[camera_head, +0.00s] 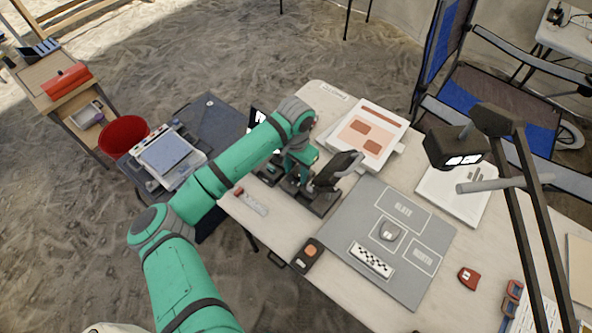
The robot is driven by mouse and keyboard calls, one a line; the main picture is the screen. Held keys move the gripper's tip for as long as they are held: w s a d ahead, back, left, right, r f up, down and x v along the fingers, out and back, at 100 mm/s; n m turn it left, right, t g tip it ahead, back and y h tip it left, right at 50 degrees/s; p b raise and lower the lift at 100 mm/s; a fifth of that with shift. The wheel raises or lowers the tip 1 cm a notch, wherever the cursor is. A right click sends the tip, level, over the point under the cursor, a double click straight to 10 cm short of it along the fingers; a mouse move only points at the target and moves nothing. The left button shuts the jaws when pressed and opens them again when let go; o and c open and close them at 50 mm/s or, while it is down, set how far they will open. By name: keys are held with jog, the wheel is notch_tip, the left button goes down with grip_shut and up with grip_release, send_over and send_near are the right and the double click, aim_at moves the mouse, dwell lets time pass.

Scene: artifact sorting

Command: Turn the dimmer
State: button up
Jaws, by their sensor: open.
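A small dark box with an orange round face (308,254) lies at the front edge of the work table; it may be the dimmer, but I cannot be sure. My gripper (302,188) hangs at the end of my green arm, over the table's left part. It is open, and I see nothing held in it. It is above and slightly left of the dark box in the picture, apart from it. Dark parts around the gripper hide its fingertips and the table below. A desk lamp with a lit dark head (457,147) stands at the right.
A grey sorting mat (345,220) with a grey stone (389,231) and a checkered scale card (371,261) lies right of the box. A red piece (468,278) lies farther right. A white tray (393,116) is behind. A red bucket (124,135) stands left.

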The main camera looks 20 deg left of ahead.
aim_at(295, 174)
jog(key=shift+r, duration=0.15)
notch_tip(295, 174, up, 10)
jog(key=shift+r, duration=0.25)
dwell(0.7)
